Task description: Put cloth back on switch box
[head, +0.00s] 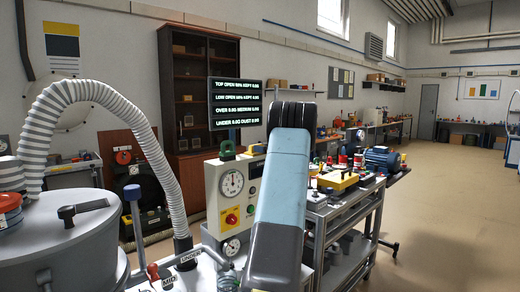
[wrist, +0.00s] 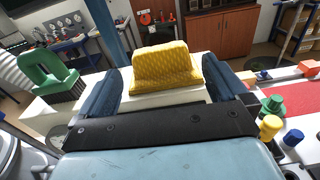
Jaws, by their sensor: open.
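A yellow textured cloth (wrist: 167,66) shows in the wrist view, bunched into a raised hump. It lies on or just above a pale top surface; I cannot tell whether it touches. My gripper (wrist: 164,76) is open, with one dark blue finger on each side of the cloth. The pale switch box (head: 232,190) with gauges and a red button on a yellow plate stands left of my arm in the head view.
A green-handled brush (wrist: 48,75) stands left of my gripper; its handle also shows on the box (head: 228,150). Red, yellow and blue small items lie at right, including a yellow-topped knob (wrist: 270,127). A ribbed hose (head: 100,95) arches at left. Open floor lies at far right.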

